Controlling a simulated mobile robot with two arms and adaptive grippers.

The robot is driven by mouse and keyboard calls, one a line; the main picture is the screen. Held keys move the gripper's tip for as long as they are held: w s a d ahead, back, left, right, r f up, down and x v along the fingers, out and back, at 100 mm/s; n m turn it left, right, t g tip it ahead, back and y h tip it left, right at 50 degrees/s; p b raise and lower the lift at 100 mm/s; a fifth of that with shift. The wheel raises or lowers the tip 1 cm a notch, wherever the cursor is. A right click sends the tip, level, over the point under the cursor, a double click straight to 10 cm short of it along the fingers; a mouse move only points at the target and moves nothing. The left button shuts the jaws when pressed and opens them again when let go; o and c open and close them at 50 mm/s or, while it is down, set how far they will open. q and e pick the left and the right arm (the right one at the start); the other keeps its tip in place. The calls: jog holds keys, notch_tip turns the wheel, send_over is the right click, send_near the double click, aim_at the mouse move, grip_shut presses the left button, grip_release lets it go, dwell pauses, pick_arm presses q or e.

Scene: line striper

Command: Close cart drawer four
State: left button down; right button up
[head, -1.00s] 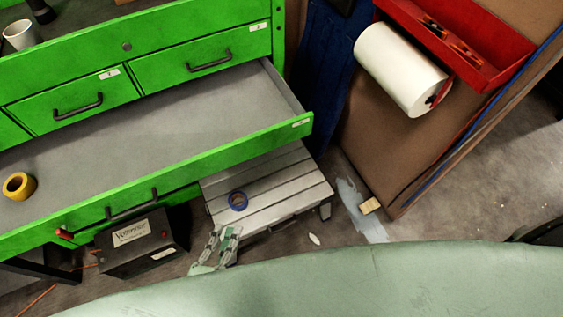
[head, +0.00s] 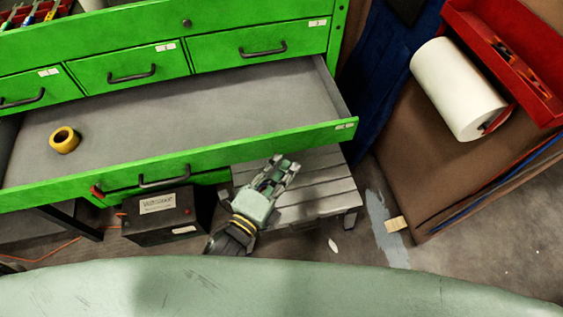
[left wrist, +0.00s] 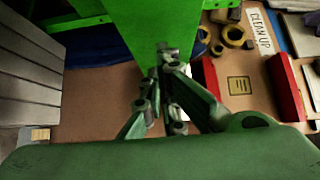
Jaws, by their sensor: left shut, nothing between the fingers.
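The wide green cart drawer (head: 250,146) is pulled well out, with a grey inside that is mostly bare. Its front carries a black handle (head: 163,180) left of centre and a small label at the right end, too small to read. A roll of yellow tape (head: 65,140) lies in it. My left gripper (head: 284,163) is shut and empty, in front of the drawer front's right half and near its lower edge; I cannot tell whether it touches. In the left wrist view the closed fingers (left wrist: 165,62) point toward a green panel (left wrist: 125,30). My right gripper is not in view.
A grey slatted step (head: 320,190) stands below the drawer's right end. A black box (head: 160,215) sits on the floor to its left. A brown cabinet with a white paper roll (head: 458,90) and red tray (head: 505,60) stands at right.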

pick_arm(q)
jog(key=shift+w+a, duration=0.2)
jog(key=shift+w, duration=0.45)
